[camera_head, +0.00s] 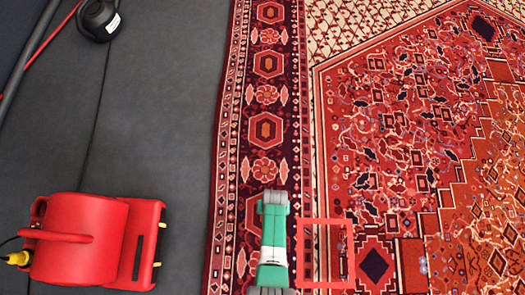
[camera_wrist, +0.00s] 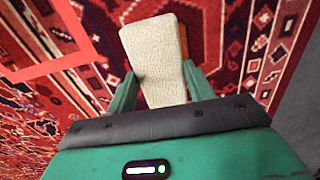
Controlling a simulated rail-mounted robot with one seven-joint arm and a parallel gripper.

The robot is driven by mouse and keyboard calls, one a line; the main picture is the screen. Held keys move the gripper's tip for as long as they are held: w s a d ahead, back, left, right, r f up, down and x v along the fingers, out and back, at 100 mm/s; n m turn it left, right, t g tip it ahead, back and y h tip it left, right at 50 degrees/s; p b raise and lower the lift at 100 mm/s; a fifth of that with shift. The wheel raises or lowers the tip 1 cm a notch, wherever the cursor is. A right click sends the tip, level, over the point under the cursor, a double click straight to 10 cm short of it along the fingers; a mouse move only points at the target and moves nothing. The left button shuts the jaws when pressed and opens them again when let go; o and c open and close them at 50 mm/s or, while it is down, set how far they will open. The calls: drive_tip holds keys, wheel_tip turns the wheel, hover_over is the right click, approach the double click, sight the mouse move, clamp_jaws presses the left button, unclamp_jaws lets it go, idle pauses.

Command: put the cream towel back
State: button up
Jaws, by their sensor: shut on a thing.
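The cream towel (camera_wrist: 158,50) is a pale, textured, folded block in the wrist view. It sits between the two green fingers of my gripper (camera_wrist: 157,84), which is shut on it. The towel's far end reaches past the fingertips over the red rug. Whether it touches the rug is unclear. A red square outline (camera_head: 349,256) lies on the rug, just right of my green arm in the head view. It also shows at upper left in the wrist view (camera_wrist: 62,58), apart from the towel. The towel cannot be made out in the head view.
The patterned red rug (camera_head: 385,130) fills the right side. A red machine (camera_head: 80,240) stands on the dark grey floor (camera_head: 160,120) at lower left. A black round weight-like object (camera_head: 98,20) is at upper left. A brownish strip (camera_wrist: 183,42) shows beside the towel.

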drive_tip(key=w+a+b, duration=0.1)
drive_tip(key=w, duration=0.2)
drive_tip(key=w+a+f+b, duration=0.1)
drive_tip(key=w+b, duration=0.1)
drive_tip(key=w+a+b, duration=0.1)
drive_tip(key=w+b, duration=0.1)
drive_tip(key=w, duration=0.1)
drive_tip(key=shift+w+a+f, duration=0.15)
drive_tip(key=shift+w+f, duration=0.1)
drive_tip(key=shift+w, duration=0.1)
drive_tip(key=shift+w+a+r, duration=0.15)
drive_tip(key=shift+w+r, duration=0.1)
wheel_tip(320, 180, down, 4)
drive_tip(key=b, duration=0.3)
drive_tip(key=shift+r+b, duration=0.1)
drive_tip(key=shift+b, duration=0.25)
drive_tip(key=shift+s+r, duration=0.1)
drive_tip(key=shift+r, duration=0.05)
drive_tip(key=o, duration=0.9)
wheel_tip(320, 180, up, 12)
drive_tip(key=p, duration=1)
